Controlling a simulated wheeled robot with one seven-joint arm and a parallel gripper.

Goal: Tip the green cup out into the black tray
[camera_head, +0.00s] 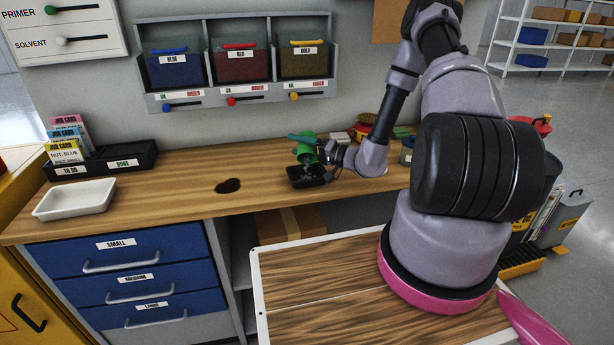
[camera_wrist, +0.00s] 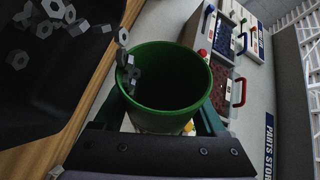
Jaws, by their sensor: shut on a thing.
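The green cup (camera_head: 306,156) is tipped over above the black tray (camera_head: 303,182) on the wooden bench. My gripper (camera_head: 315,148) is shut on the cup. In the wrist view the cup (camera_wrist: 187,98) shows its open mouth and dark inside. Several grey hex nuts (camera_wrist: 128,65) are at its left rim, spilling out toward the tray. More loose nuts (camera_wrist: 50,15) show over the black tray (camera_wrist: 50,95) in the wrist view; I cannot tell which lie in it and which are falling.
A white tray (camera_head: 75,200) and a black card holder (camera_head: 115,160) stand at the bench's left. A dark hole or patch (camera_head: 228,186) lies left of the black tray. Blue, red and gold bins (camera_head: 236,63) hang on the wall behind. Cans and small boxes crowd the bench behind my wrist.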

